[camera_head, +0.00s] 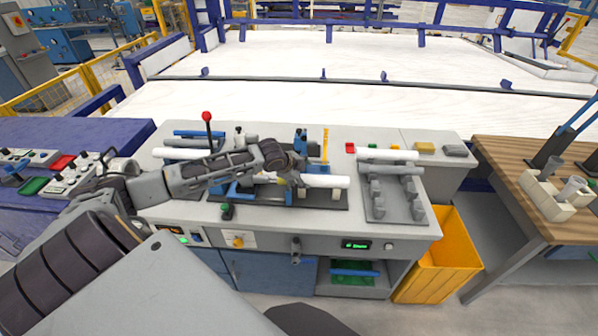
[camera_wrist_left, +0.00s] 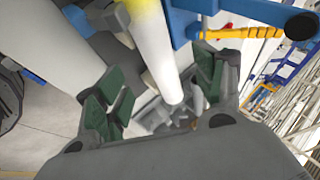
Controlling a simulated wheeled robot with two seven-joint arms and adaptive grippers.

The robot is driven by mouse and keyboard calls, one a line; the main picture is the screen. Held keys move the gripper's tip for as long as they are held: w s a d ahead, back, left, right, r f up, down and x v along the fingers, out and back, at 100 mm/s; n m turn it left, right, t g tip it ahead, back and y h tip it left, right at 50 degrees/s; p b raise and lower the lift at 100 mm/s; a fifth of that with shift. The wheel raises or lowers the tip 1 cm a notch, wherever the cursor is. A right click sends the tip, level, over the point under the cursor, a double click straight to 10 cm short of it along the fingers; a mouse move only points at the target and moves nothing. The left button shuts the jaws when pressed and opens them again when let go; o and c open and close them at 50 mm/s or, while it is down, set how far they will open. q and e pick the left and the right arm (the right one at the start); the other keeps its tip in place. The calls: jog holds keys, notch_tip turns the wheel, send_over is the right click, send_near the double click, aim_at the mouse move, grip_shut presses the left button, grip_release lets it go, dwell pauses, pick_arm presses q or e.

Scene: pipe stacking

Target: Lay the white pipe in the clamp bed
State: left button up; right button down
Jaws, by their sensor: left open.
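A white pipe (camera_head: 326,181) lies level across the clamp bed (camera_head: 300,203) in the middle of the bench, its right end sticking out past my gripper. My left gripper (camera_head: 289,177) is over the pipe's left part and hides some of it. In the left wrist view the white pipe (camera_wrist_left: 152,40) runs between the spread green finger pads of the open gripper (camera_wrist_left: 153,88); a gap shows on the left side. Blue clamp parts (camera_head: 300,142) stand behind the pipe. My right gripper is not in view.
Another white pipe (camera_head: 387,155) lies on a grey rack (camera_head: 378,207) at right. A third white pipe (camera_head: 180,154) and a blue pipe (camera_head: 199,134) lie at left. A red-knobbed lever (camera_head: 207,117) and a yellow handle (camera_head: 325,145) stand up near the bed.

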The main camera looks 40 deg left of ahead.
pick_arm(q)
jog(key=shift+v, duration=1.8)
jog(key=shift+d, duration=0.1)
jog(key=s+d+f+n+g, duration=0.1)
jog(key=s+d+f+n, duration=0.25)
jog(key=s+d, duration=0.5)
jog(key=s+d+f+n+g, duration=0.1)
jog(key=s+d+f+n, duration=0.1)
jog(key=s+d+f, duration=0.45)
jog(key=shift+s+d+r+n+g, duration=1.35)
jog(key=shift+s+n, duration=1.4)
jog(key=shift+s, duration=2.35)
jog(key=s+f, duration=0.3)
jog(key=f, duration=3.2)
jog(key=s+a+f+g, duration=0.1)
jog(key=s+f, duration=0.8)
jog(key=s, duration=0.2)
jog(key=s+a+f+g, duration=0.1)
jog(key=s+a+f, duration=0.1)
jog(key=s+f, duration=0.8)
jog(key=shift+s+a+y, duration=0.3)
jog(key=shift+s+y, duration=0.1)
jog(key=shift+s, duration=0.15)
